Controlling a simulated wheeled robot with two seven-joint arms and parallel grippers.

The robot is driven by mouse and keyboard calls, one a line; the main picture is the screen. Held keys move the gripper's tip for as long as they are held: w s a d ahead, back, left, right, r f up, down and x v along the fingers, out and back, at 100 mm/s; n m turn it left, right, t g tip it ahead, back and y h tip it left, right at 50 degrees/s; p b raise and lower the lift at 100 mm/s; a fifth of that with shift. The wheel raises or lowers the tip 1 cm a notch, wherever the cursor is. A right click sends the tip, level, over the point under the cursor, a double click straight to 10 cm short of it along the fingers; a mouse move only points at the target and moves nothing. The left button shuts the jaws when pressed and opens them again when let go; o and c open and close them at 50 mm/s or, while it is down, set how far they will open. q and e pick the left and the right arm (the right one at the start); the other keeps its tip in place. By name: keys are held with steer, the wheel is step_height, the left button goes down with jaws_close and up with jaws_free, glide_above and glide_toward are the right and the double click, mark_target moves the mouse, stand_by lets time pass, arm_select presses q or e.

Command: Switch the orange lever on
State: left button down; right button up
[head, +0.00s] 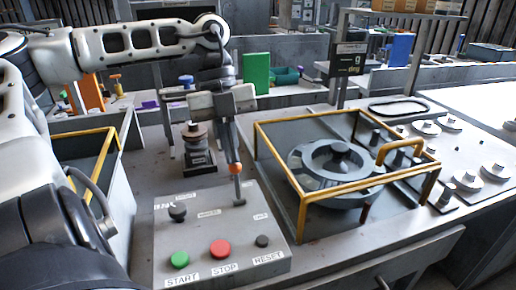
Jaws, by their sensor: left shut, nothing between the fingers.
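The orange lever (236,171) stands near the back right of the grey control panel (220,233). Its orange part is at the top, on a grey stem that meets the panel. My left gripper (233,158) reaches down from above with its fingers shut and nothing between them. Its fingertips are right at the lever's orange top; I cannot tell whether they touch it. The lever looks nearly upright, and its on and off marks are too small to read. My right gripper is not in view.
The panel also carries a green START button (180,260), a red STOP button (220,248), a dark RESET button (262,241) and a black knob (177,212). A yellow-railed frame (304,211) around a round grey housing (339,160) stands close to the right. A dark stacked part (197,150) stands behind the panel.

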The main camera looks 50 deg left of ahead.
arm_select(q)
steer(key=shift+w+a+f+h, duration=0.2)
steer(key=shift+w+a+h, duration=0.1)
steer(key=shift+a+h, duration=0.3)
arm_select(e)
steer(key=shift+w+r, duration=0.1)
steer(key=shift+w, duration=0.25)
arm_select(q)
steer(key=shift+s+d+f, duration=0.1)
steer(key=shift+d, duration=0.05)
steer(key=shift+s+d+f, duration=0.15)
steer(key=shift+s+d, duration=0.1)
steer(key=shift+d, duration=0.3)
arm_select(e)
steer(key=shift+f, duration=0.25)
